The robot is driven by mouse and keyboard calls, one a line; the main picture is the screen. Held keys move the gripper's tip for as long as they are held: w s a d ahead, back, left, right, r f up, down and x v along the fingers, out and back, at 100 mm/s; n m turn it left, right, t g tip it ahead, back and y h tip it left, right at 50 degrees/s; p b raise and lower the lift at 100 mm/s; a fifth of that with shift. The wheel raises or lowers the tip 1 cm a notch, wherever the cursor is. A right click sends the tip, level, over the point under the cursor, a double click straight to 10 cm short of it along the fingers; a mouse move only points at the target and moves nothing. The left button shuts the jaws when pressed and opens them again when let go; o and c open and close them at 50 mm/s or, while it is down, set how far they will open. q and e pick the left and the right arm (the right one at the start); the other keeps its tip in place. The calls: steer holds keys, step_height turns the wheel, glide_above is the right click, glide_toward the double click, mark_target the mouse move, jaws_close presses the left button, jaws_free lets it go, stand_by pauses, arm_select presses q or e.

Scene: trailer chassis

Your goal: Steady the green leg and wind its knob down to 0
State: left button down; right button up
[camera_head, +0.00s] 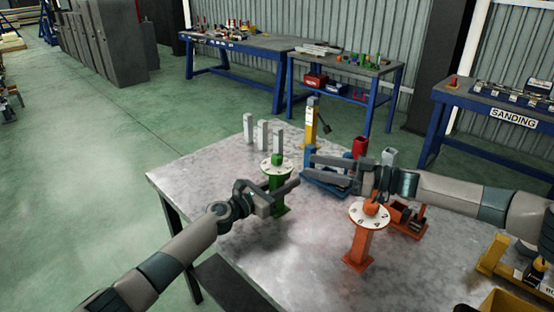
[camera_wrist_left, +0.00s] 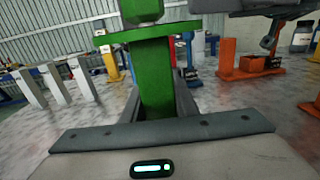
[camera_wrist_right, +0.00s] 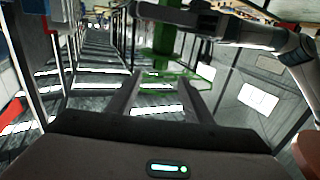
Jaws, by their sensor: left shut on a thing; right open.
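The green leg (camera_head: 279,184) stands upright on the metal table, with a round white dial (camera_head: 267,165) and a green knob (camera_head: 278,159) on top. The dial's figures are too small to read. My left gripper (camera_head: 284,192) is shut on the green post below the dial. In the left wrist view its fingers flank the green post (camera_wrist_left: 156,75), and the knob (camera_wrist_left: 140,10) is cut off at the top. My right gripper (camera_head: 312,168) is open, to the right of the knob, its fingers pointing left and apart from it. The right wrist view shows a green part (camera_wrist_right: 160,50) beyond its fingers.
An orange leg (camera_head: 359,245) with a numbered dial stands at the front right. Three grey posts (camera_head: 262,133) and a yellow leg (camera_head: 310,125) stand behind. A blue part (camera_head: 325,184) and red and grey blocks lie near my right gripper. The table's left front is clear.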

mark_target(277, 159)
steer(key=x, duration=1.2)
steer(key=shift+d, duration=0.1)
steer(key=c, duration=1.1)
